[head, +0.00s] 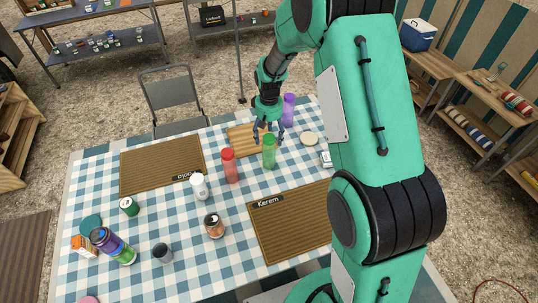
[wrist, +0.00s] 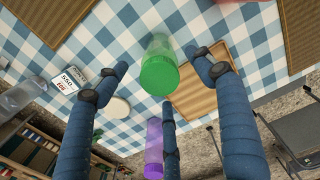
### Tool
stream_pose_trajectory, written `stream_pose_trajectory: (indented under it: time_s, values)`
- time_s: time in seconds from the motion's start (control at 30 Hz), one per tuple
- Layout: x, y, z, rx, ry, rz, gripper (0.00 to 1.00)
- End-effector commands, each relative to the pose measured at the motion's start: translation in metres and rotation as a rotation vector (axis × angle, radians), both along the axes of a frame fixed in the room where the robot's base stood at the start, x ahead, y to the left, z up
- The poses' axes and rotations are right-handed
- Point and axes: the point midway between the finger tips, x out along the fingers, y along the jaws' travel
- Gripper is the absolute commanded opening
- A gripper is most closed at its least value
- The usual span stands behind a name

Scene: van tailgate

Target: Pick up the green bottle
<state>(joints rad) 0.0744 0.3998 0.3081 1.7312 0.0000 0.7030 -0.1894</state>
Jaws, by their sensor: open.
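The green bottle (head: 269,153) stands upright on the checked tablecloth, at the back of the table. In the wrist view the green bottle (wrist: 159,70) shows from above, its cap end toward the camera, between the spread fingers. My gripper (head: 268,130) is above and just behind the bottle in the head view, fingers apart and pointing down. In the wrist view my gripper (wrist: 158,85) is open, with nothing held. I cannot tell whether any finger touches the bottle.
A red bottle (head: 230,166) stands left of the green one and a purple bottle (head: 289,108) behind it. A wooden board (head: 239,139) lies close by. A white bottle (head: 200,188) and a jar (head: 214,226) stand further forward. A brown placemat (head: 285,232) lies in front.

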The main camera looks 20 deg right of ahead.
Motion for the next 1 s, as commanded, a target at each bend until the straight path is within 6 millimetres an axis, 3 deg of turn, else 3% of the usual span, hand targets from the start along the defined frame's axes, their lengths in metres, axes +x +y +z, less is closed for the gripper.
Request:
stream_pose_trajectory:
  time_s: [0.2,0.73,1.0]
  values:
    - [0.0,0.0,-0.022,0.0,0.0,0.0,0.69]
    - [-0.001,0.0,-0.031,0.0,0.001,0.0,0.69]
    - [-0.003,0.001,-0.061,0.0,0.001,0.0,0.69]
